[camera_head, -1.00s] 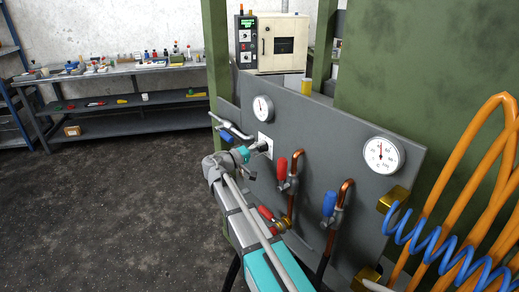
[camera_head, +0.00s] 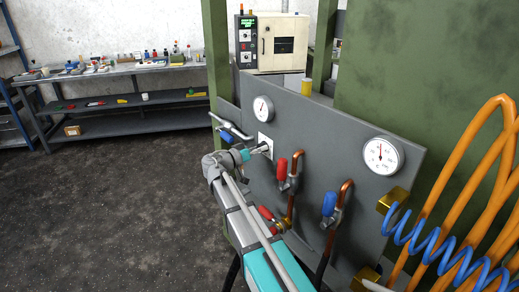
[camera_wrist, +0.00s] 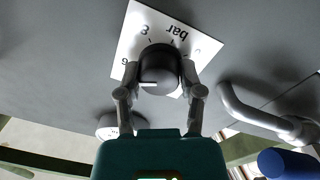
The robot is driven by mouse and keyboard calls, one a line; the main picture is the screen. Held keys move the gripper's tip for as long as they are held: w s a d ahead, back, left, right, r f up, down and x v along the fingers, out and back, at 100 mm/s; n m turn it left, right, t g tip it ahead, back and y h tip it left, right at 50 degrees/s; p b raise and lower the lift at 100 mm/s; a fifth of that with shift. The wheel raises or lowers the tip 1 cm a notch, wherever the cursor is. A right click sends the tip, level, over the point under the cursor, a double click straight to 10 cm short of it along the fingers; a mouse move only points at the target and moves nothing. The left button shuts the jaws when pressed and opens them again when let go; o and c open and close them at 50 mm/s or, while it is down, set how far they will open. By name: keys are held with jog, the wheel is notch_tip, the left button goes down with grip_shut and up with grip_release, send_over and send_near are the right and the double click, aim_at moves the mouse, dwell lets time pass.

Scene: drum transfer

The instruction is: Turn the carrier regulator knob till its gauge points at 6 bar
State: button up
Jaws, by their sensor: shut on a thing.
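The round black and grey regulator knob (camera_wrist: 160,72) sits on a white scale plate (camera_wrist: 133,38) that reads "bar", upside down in the wrist view. The knob's white mark lies toward the left, near the "6" side. My gripper (camera_wrist: 160,80) is shut on the knob, one finger on each side. In the head view my gripper (camera_head: 258,150) meets the panel at the white plate (camera_head: 265,141) and mostly hides the knob. A small white gauge (camera_head: 263,108) sits above it; its needle leans a little, and its figures are too small to read.
A second gauge (camera_head: 383,156) is on the grey panel (camera_head: 330,133) at the right. Red (camera_head: 282,168) and blue (camera_head: 329,203) valve handles stand below and right of my gripper. A bent metal handle with a blue grip (camera_head: 228,133) is close on the left.

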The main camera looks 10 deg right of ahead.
jog(key=shift+m, duration=0.5)
jog(key=o, duration=1.2)
jog(key=shift+c, duration=0.2)
jog(key=v, duration=1.2)
jog(key=shift+r, duration=0.1)
